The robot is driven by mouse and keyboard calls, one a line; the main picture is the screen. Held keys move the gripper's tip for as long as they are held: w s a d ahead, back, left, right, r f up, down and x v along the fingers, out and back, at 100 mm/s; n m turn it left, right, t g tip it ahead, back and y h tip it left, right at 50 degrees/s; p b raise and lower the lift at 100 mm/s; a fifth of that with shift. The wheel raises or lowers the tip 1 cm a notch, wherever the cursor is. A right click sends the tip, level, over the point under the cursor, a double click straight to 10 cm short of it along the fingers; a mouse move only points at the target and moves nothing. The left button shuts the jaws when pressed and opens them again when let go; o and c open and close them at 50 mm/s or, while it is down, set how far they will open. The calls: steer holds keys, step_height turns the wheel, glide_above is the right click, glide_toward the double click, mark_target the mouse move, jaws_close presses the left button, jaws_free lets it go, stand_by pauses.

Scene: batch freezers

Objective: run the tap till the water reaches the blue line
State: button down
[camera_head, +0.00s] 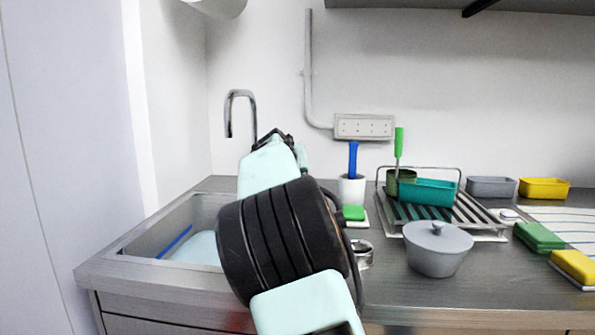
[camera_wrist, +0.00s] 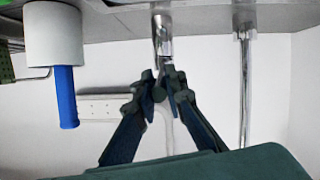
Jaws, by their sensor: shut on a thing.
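The tap's curved spout (camera_head: 240,95) rises behind the sink (camera_head: 130,262) at the left of the head view. Pale blue water (camera_head: 200,249) stands in the sink. The blue line (camera_head: 175,242) runs along the sink's left wall, and the water surface looks close below it. No stream shows under the spout's mouth. In the wrist view, which is upside down, my gripper (camera_wrist: 163,88) is shut on the end of the tap's metal lever (camera_wrist: 163,40), and the spout's pipe (camera_wrist: 246,90) stands beside it. My arm hides much of the sink in the head view.
A white holder (camera_head: 352,190) with a blue-handled brush stands right of the sink. A dish rack (camera_head: 440,215) with a teal tub, a grey lidded pot (camera_head: 438,250) and green (camera_head: 539,237) and yellow sponges lie further right. A grey socket panel (camera_head: 364,127) is on the wall.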

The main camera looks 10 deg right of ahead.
steer(key=shift+a, duration=0.1)
steer(key=c, duration=2)
jaws_free()
steer(key=shift+f, duration=0.1)
steer(key=shift+v, duration=5.95)
